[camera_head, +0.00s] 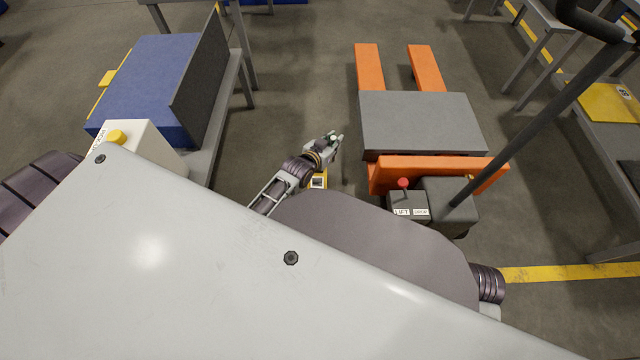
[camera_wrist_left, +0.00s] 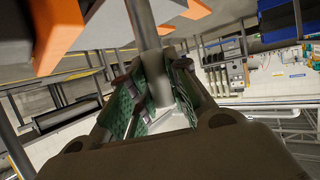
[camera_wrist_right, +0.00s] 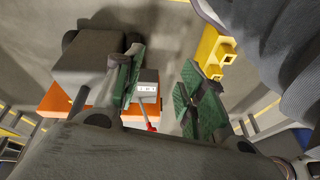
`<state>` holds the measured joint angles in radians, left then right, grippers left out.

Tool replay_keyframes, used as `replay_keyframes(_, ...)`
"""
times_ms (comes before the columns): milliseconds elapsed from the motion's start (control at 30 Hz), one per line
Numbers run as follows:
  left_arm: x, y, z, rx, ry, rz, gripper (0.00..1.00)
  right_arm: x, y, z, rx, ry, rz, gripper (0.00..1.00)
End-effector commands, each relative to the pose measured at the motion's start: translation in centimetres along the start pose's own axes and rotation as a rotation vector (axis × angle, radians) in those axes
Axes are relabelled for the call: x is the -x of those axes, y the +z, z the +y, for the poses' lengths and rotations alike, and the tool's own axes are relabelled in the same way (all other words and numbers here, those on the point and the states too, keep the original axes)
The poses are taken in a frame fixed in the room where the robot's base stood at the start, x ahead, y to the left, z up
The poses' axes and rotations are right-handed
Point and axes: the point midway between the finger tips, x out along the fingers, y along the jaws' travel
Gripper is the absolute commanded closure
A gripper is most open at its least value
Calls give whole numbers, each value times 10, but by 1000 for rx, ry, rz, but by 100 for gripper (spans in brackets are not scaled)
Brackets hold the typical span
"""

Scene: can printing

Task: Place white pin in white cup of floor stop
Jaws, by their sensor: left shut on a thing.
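My left gripper (camera_head: 333,140) is shut on a pale cylindrical pin (camera_wrist_left: 145,25). In the left wrist view the pin runs up from between the green-padded fingers (camera_wrist_left: 152,92). The yellow floor stop (camera_head: 318,181) stands low on the floor beside my left forearm, partly hidden by my own body. It also shows in the right wrist view (camera_wrist_right: 212,47), beyond the fingers and partly cut off by my arm. Its white cup cannot be made out clearly. My right gripper (camera_wrist_right: 160,98) is open, with nothing between its fingers; the head view does not show it.
An orange pallet truck (camera_head: 400,175) carries a grey slab (camera_head: 420,120) to the right of my left gripper. Its lift box (camera_head: 408,203) has a red knob. A blue machine (camera_head: 150,85) on a grey table stands at left.

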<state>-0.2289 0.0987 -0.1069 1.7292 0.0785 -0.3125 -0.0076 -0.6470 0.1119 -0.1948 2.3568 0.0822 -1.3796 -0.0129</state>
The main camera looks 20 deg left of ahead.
Motion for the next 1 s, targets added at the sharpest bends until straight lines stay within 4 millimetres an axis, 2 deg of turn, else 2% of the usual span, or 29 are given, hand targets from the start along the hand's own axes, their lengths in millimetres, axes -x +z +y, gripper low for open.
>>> replay_keyframes(33,-3,13,-2,-2,5,-2,100,-2,-1,0,0,-2,8,60)
replay_keyframes(100,-6,28,-4,-4,11,-1,100,-3,-3,0,0,-4,18,60)
replay_keyframes(400,-12,75,-17,-7,16,0,100,-7,-8,-2,1,-12,49,60)
replay_keyframes(700,-14,108,-36,-1,-3,0,100,-9,-11,-3,3,-21,74,60)
replay_keyframes(1000,-14,122,-48,8,-21,2,100,-10,-12,-4,0,-26,87,60)
